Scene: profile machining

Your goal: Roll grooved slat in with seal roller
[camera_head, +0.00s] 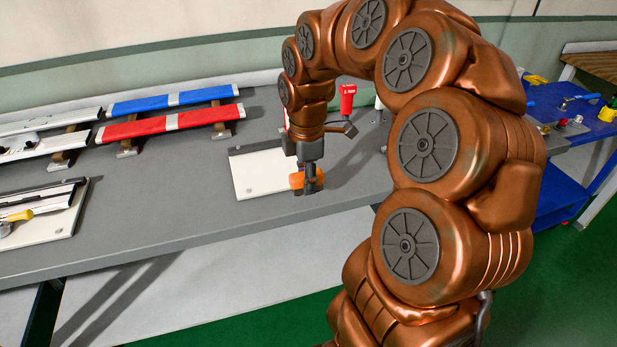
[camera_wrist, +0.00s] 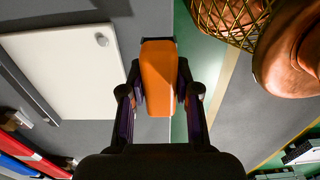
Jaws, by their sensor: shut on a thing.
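My gripper (camera_head: 311,181) is over the front part of the grey bench, at the right edge of a white board. It is shut on an orange block-like handle (camera_head: 297,180), which I take for the seal roller; no roller wheel can be made out. In the wrist view the orange handle (camera_wrist: 158,78) sits between the two fingers (camera_wrist: 158,95), beside the white board (camera_wrist: 72,70) and apart from it in the picture. A dark slat-like strip (camera_head: 256,147) runs along the board's back edge; I cannot tell whether it is the grooved slat or see a groove.
Red (camera_head: 150,126) and blue (camera_head: 150,103) bars lie on supports at the back, with pale profiles (camera_head: 45,146) to their left. Another board (camera_head: 62,222) with a profile and a yellow-handled tool (camera_head: 18,216) is at left. A red tool (camera_head: 347,99) stands behind my gripper. Bench between boards is clear.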

